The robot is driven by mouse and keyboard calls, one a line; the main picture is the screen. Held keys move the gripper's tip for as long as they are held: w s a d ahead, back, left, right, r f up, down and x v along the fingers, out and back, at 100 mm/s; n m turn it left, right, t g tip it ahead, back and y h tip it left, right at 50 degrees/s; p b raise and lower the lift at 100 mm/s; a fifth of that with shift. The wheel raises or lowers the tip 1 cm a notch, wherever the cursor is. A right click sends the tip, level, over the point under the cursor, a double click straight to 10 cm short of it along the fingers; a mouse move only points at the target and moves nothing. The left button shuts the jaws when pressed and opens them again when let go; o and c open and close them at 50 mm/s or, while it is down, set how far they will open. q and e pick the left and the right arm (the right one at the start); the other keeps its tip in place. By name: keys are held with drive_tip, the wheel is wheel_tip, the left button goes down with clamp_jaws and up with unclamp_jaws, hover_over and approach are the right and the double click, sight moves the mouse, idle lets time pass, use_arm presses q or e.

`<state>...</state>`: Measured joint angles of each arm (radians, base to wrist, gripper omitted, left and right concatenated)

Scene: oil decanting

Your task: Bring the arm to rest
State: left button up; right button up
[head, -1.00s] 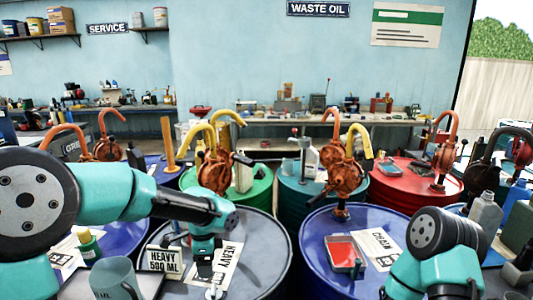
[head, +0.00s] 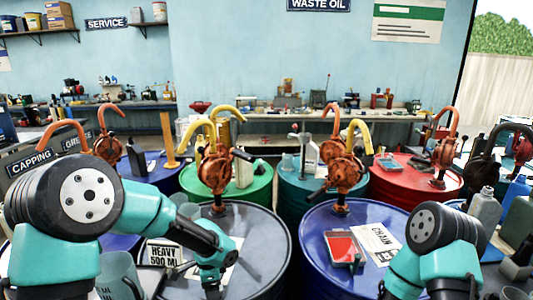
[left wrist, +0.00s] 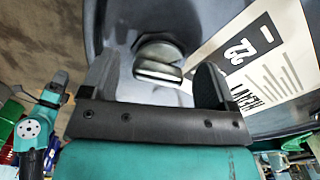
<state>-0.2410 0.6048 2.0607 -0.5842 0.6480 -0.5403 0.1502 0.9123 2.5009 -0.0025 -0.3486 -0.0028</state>
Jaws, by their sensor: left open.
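My left gripper (left wrist: 155,80) is open in the left wrist view, its two dark fingers apart. Between and beyond them is a shiny metal fitting (left wrist: 160,58) on the grey drum top; I cannot tell whether a finger touches it. In the head view my left arm reaches down over the grey drum (head: 262,245), and its gripper (head: 212,291) is low at the bottom edge, its fingertips unclear.
A HEAVY 500 ML sign (head: 163,254) and a clear measuring jug (head: 118,272) stand left of the drum. A rusty pump with a yellow spout (head: 215,170) stands behind. A blue drum (head: 315,225) holding a red-filled tray (head: 343,247) is to the right.

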use_arm(q)
drive_tip(key=n, duration=0.6)
drive_tip(key=shift+s+d+n, duration=0.1)
drive_tip(key=shift+s+n, duration=0.05)
drive_tip(key=shift+n, duration=0.25)
idle(0.7)
drive_tip(key=shift+m, duration=3)
drive_tip(key=shift+n, duration=3.1)
drive_tip(key=shift+m, duration=2)
drive_tip(key=m, duration=0.4)
drive_tip(key=shift+w, duration=0.2)
wheel_tip(320, 180, up, 17)
drive_tip(key=m, duration=0.1)
wheel_tip(320, 180, down, 6)
drive_tip(key=shift+f, duration=0.15)
